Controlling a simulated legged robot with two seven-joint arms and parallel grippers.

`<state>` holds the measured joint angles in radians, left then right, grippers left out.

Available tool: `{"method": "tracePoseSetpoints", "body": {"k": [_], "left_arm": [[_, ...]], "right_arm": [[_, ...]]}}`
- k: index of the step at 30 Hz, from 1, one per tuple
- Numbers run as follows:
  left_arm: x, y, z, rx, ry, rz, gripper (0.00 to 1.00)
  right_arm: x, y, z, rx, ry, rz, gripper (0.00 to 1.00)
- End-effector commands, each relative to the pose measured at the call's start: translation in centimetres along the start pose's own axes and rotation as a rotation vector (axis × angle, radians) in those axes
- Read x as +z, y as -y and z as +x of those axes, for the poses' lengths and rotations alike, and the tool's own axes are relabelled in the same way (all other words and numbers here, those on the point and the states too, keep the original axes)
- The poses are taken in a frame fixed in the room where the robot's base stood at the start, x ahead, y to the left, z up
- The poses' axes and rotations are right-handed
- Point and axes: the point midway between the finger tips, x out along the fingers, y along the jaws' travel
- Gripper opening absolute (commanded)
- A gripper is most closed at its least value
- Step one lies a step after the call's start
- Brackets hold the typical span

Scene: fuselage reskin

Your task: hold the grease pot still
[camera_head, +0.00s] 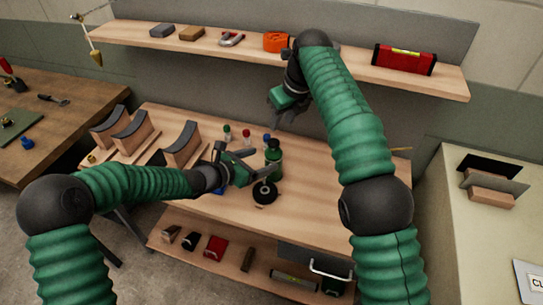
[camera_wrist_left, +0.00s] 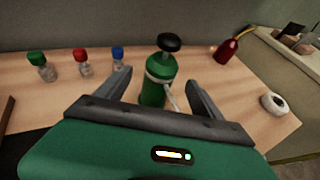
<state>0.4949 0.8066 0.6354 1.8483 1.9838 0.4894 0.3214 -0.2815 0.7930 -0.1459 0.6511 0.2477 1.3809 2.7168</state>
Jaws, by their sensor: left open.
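The grease pot, a green cylinder (camera_head: 275,163) with a black knob on top, stands upright on the workbench. In the left wrist view the pot (camera_wrist_left: 154,93) shows a pale band and a thin pale rod slanting at its side. My left gripper (camera_head: 249,165) is open. In its wrist view the fingers (camera_wrist_left: 158,78) are spread on either side of the pot, with gaps visible; I cannot tell how deep the pot sits between them. My right gripper (camera_head: 288,112) hangs over the back of the bench, and its finger gap is unclear.
Small bottles with green (camera_wrist_left: 36,58), red (camera_wrist_left: 80,54) and blue (camera_wrist_left: 118,53) caps stand left of the pot. A red bottle (camera_wrist_left: 228,48) and a round ring (camera_wrist_left: 273,102) are at the right. Curved wooden blocks (camera_head: 182,146) stand on the bench's left. A shelf (camera_head: 345,74) runs above.

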Motion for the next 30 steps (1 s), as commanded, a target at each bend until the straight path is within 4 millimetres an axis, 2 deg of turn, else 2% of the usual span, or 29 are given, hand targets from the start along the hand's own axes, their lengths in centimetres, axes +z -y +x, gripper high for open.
{"method": "tracePoseSetpoints", "body": {"k": [3, 9, 13, 20, 30], "left_arm": [[0.0, 0.1, 2.8, -0.002, 0.001, -0.001, 0.77], [-0.1, 0.1, 5.9, -0.001, -0.001, 0.0, 0.77], [0.0, 0.0, 6.6, 0.0, -0.001, 0.001, 0.77], [0.0, 0.0, 6.6, 0.0, -0.001, 0.002, 0.76], [0.0, 0.0, 6.6, 0.0, -0.001, 0.002, 0.31]], "right_arm": [[0.0, -0.1, 0.0, 0.0, 0.0, 0.0, 0.36], [0.0, -0.1, 0.0, 0.0, 0.0, 0.0, 0.36], [0.0, -0.1, -0.1, 0.0, 0.0, 0.0, 0.36], [0.0, -0.1, -0.1, -0.001, 0.0, 0.0, 0.36], [0.0, -0.1, 0.0, 0.0, 0.0, 0.0, 0.36]]}}
